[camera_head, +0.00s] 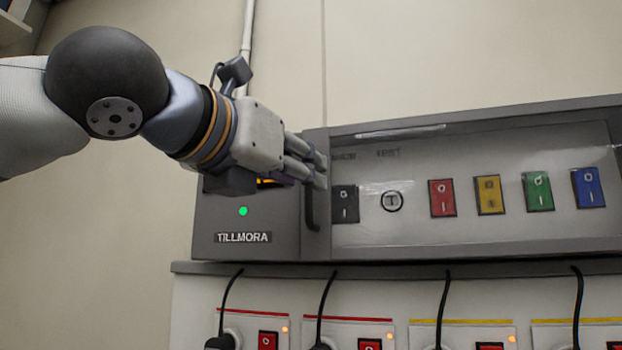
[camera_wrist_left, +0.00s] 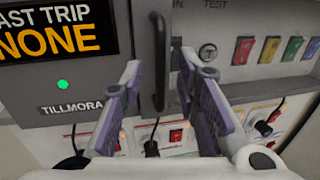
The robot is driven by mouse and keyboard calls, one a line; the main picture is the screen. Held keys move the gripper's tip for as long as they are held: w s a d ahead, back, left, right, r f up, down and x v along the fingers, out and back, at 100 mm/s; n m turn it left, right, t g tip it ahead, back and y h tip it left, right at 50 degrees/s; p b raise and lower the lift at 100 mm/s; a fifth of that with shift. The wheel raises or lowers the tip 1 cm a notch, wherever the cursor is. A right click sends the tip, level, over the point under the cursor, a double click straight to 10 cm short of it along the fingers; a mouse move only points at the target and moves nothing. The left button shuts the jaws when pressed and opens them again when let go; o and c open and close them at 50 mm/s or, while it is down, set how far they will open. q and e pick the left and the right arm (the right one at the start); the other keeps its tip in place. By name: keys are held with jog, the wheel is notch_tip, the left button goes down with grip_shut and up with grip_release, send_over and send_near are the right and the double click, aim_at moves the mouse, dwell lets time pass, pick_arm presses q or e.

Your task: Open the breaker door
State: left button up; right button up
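The breaker door (camera_head: 410,232) is a clear, grey-framed panel across the front of the grey breaker box, and it looks closed over the switches. Its handle (camera_head: 310,208) is a dark upright bar at the door's left side. In the left wrist view the handle (camera_wrist_left: 159,85) shows between the two fingers. My left gripper (camera_head: 319,170) is open, with its fingertips at the upper part of the handle in the head view. In the left wrist view the fingers (camera_wrist_left: 158,66) stand apart on either side of it; I cannot tell whether they touch it. My right gripper is not in view.
Behind the door are a black switch (camera_head: 345,204), a round test button (camera_head: 392,201) and several coloured switches. A display (camera_wrist_left: 55,32) reading "NONE" and a green light (camera_head: 243,211) are left of the handle. Below the ledge (camera_head: 430,268), sockets have plugged-in black cables.

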aim_at(308, 214)
pick_arm(q)
jog(key=shift+x, duration=1.6)
jog(key=shift+r, duration=0.1)
jog(key=shift+c, duration=0.3)
grip_shut()
jog(key=shift+a, duration=0.1)
